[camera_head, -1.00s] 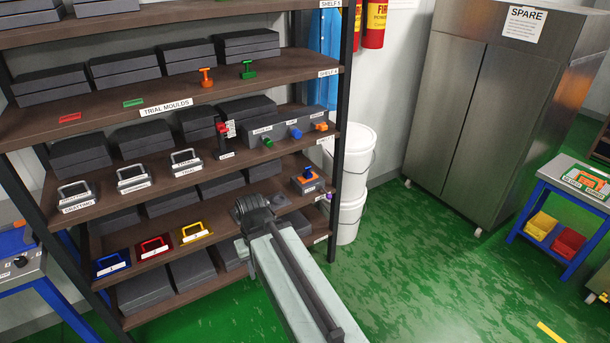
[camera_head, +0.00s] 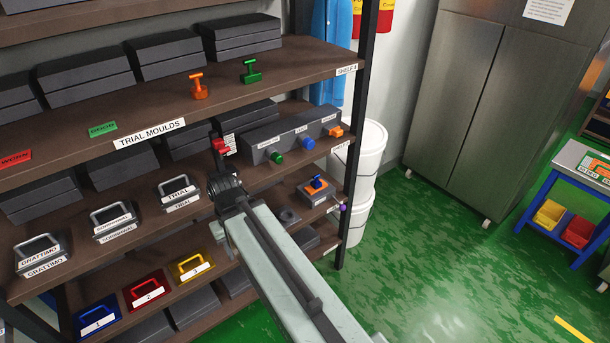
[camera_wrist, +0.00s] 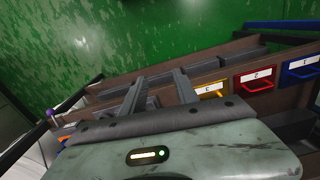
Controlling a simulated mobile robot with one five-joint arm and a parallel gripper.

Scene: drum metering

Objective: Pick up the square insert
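No piece in view can be read as the square insert. T-handled pieces, one orange (camera_head: 199,88) and one green (camera_head: 250,72), stand on the shelf marked TRIAL MOULDS in the head view; their base shapes are too small to tell. A grey block with an orange top and a blue handle (camera_head: 317,184) sits on a lower shelf, right of my arm. My gripper (camera_wrist: 158,78) shows in the wrist view with two grey fingers apart and nothing between them. It points toward the shelf rack. In the head view my arm hides the fingertips.
Handled trays in blue (camera_head: 97,318), red (camera_head: 147,290) and yellow (camera_head: 191,265) sit on a low shelf. A grey block with coloured knobs (camera_head: 292,133) is above. White buckets (camera_head: 368,152) stand right of the rack post. Green floor (camera_head: 440,270) is open at right.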

